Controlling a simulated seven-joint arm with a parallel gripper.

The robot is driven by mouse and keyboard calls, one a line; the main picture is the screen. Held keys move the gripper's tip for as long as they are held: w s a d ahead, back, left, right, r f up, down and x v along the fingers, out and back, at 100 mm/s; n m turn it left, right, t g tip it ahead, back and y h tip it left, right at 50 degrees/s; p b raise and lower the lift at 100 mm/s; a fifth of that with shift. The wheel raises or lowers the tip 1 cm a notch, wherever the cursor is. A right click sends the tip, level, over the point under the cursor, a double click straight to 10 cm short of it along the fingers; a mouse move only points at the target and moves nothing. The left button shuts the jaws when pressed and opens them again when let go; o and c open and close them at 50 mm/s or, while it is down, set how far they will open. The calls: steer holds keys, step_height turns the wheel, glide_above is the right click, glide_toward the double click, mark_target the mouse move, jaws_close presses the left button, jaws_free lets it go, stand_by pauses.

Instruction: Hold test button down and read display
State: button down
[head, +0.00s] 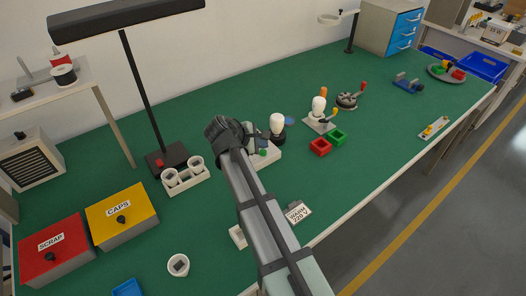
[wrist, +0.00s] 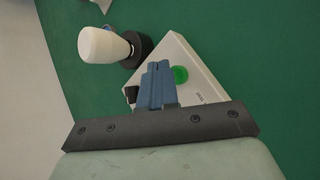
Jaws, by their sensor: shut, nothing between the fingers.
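The test box is a white unit (wrist: 193,62) with a round green button (wrist: 180,75) on its top, seen in the wrist view. My gripper (wrist: 157,68) is shut and empty, its blue fingertips just left of the green button; I cannot tell whether they touch the box. A white bulb (wrist: 97,46) in a black socket (wrist: 136,48) is at the box's far left corner. In the head view my arm hides much of the box (head: 266,156), and the bulb (head: 277,124) stands upright behind it. No lit display reading can be made out.
Red (head: 320,147) and green (head: 337,136) trays and a second bulb (head: 318,107) are to the right. A lamp (head: 160,160), a cup rack (head: 185,178) and the CAPS box (head: 122,215) are to the left.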

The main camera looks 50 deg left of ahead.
mark_target(262, 153)
steer(key=shift+f, duration=0.9)
stand_by(1.1)
steer(key=shift+r, duration=0.15)
stand_by(1.4)
steer(key=shift+r, duration=0.75)
steer(key=shift+r, duration=2.5)
steer(key=shift+w, duration=0.1)
